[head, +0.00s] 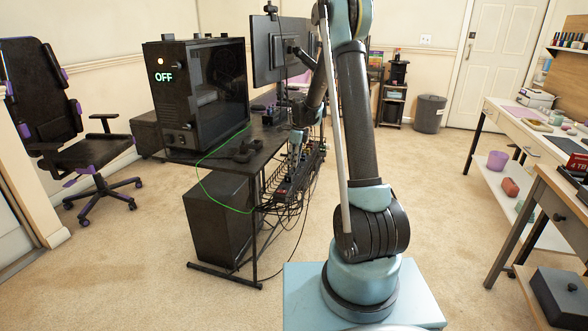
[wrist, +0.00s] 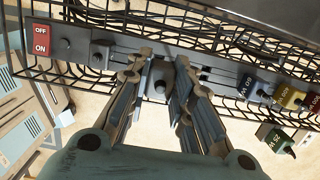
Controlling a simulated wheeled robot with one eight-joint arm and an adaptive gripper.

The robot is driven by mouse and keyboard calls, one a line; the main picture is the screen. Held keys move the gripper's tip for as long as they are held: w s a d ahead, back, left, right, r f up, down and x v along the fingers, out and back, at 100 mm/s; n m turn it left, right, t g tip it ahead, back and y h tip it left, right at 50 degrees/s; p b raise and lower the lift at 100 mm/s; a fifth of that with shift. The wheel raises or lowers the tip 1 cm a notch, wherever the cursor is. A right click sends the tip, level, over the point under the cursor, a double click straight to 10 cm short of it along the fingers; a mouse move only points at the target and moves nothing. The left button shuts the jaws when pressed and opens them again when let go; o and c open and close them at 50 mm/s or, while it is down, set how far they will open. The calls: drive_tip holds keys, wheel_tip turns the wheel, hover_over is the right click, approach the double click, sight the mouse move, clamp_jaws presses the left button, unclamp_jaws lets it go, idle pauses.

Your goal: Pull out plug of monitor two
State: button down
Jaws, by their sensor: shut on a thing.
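A dark power strip (wrist: 218,78) runs across the wrist view in a black wire tray. My gripper (wrist: 163,72) has its fingers on either side of a dark plug (wrist: 158,78) on the strip and is shut on it. No label shows on this plug, so I cannot tell which device it belongs to. To its right stand a dark labelled plug (wrist: 246,84), a yellow plug (wrist: 289,97) and a dark red plug (wrist: 313,104). In the head view my gripper (head: 296,150) is at the strip beside the desk. A monitor (head: 270,48) stands on the desk.
A red OFF/ON switch (wrist: 41,39) is at the strip's left end. A green plug (wrist: 277,140) is below the tray. Cables hang under the wire tray (head: 275,205). A PC case marked OFF (head: 165,95) stands on the desk (head: 228,160). Carpet is clear right of the desk.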

drive_tip(key=shift+r, duration=4.8)
